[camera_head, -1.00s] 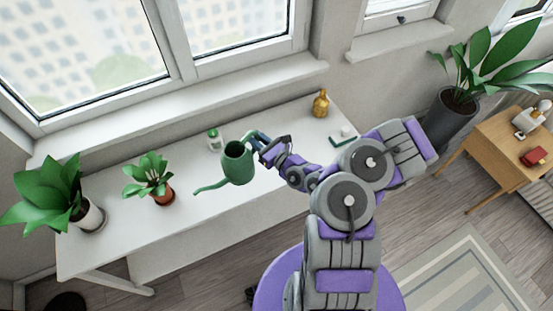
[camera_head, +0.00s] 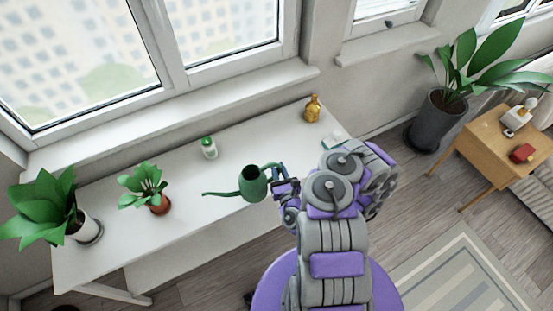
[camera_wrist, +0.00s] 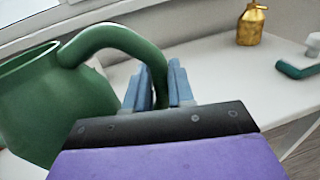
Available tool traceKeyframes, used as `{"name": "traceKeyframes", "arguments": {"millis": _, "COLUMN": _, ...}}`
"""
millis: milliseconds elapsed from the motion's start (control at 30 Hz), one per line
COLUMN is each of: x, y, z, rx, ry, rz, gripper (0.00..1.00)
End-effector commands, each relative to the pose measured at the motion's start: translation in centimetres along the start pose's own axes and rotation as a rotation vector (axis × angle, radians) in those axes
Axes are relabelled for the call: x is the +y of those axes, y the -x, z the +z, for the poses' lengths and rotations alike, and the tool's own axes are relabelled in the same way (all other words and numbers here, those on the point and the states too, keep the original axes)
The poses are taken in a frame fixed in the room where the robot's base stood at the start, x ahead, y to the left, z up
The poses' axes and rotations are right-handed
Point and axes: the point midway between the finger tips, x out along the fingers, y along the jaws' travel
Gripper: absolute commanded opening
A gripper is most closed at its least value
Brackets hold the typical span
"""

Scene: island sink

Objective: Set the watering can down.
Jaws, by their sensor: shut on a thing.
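The green watering can (camera_head: 252,186) is at the front edge of the white table (camera_head: 185,215), its long spout pointing left. In the wrist view the can (camera_wrist: 55,105) fills the left side, with its curved handle running between the fingers. My gripper (camera_head: 284,187) is shut on that handle from the right; its blue fingers also show in the wrist view (camera_wrist: 160,85). The can looks upright. I cannot tell whether its base touches the table.
A potted plant in a terracotta pot (camera_head: 159,204), one in a white pot (camera_head: 87,229), a green-and-white bottle (camera_head: 209,148) and a gold bottle (camera_head: 312,108) stand on the table. A green-and-white item (camera_head: 332,140) lies at the right end.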

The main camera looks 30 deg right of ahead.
Motion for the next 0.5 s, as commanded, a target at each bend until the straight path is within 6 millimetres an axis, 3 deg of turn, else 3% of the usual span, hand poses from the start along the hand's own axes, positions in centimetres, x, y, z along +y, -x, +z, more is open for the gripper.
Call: {"name": "traceKeyframes", "arguments": {"millis": 500, "x": -6.2, "y": -8.2, "z": -0.6, "rx": -0.005, "ry": 0.006, "rz": 0.004, "gripper": 0.0}}
